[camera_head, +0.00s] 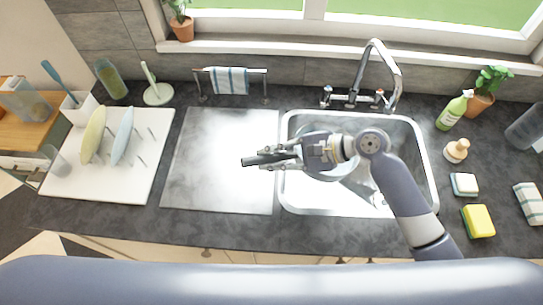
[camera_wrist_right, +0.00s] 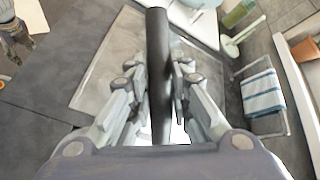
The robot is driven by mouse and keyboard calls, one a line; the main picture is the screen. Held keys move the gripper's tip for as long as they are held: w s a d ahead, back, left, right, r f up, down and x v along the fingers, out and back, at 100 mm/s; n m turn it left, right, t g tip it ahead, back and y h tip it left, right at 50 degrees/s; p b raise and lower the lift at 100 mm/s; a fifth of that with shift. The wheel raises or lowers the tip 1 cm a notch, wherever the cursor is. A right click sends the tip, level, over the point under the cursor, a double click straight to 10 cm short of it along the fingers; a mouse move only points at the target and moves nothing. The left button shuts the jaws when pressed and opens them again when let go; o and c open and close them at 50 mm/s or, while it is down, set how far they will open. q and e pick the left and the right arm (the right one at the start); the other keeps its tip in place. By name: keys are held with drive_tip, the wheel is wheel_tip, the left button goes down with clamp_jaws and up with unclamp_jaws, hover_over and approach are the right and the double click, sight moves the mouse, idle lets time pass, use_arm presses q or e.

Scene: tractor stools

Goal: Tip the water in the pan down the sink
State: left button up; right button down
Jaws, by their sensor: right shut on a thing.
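My right gripper (camera_head: 275,157) is shut on the dark handle (camera_head: 262,159) of the pan, over the left edge of the sink. The handle also shows between the fingers in the wrist view (camera_wrist_right: 158,70). A pale round part of the pan (camera_head: 349,169) shows over the sink, mostly hidden by my gripper and wrist. Its tilt and any water in it cannot be made out. The steel sink (camera_head: 428,165) lies under my right arm. What seems to be my left gripper (camera_wrist_right: 15,45) shows at the wrist view's left edge, too small to read.
A steel drainboard (camera_head: 215,165) left of the sink is clear. The tap (camera_head: 375,70) rises behind the sink. A white rack (camera_head: 135,185) with plates stands at left. A soap pump (camera_head: 456,150), sponges (camera_head: 478,221) and a spray bottle (camera_head: 453,112) stand at right.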

drive_tip(key=shift+w+p, duration=0.1)
drive_tip(key=shift+p, duration=0.2)
drive_tip(key=shift+a+f, duration=0.2)
drive_tip(key=shift+f, duration=0.35)
idle(0.8)
drive_tip(key=shift+w+d+r+m+y, duration=0.15)
drive_tip(key=shift+d+r+y, duration=0.15)
drive_tip(key=shift+r, duration=0.5)
drive_tip(key=shift+s+d+r+m+y, duration=0.1)
drive_tip(key=shift+d+r+y, duration=0.2)
drive_tip(key=shift+r, duration=0.5)
drive_tip(key=shift+w+d+r+m+y, duration=0.15)
drive_tip(key=shift+r+y, duration=0.25)
drive_tip(key=shift+r, duration=0.4)
idle(1.3)
drive_tip(key=shift+w+d+r+m+y, duration=0.15)
drive_tip(key=shift+d+r+y, duration=0.25)
drive_tip(key=shift+r, duration=0.3)
drive_tip(key=shift+w+d+r+m+y, duration=0.15)
drive_tip(key=shift+d+r+y, duration=0.2)
drive_tip(key=shift+r, duration=0.35)
drive_tip(key=shift+w+d+r+m+y, duration=0.15)
drive_tip(key=shift+d+r+y, duration=0.25)
drive_tip(key=shift+r, duration=0.3)
idle(0.5)
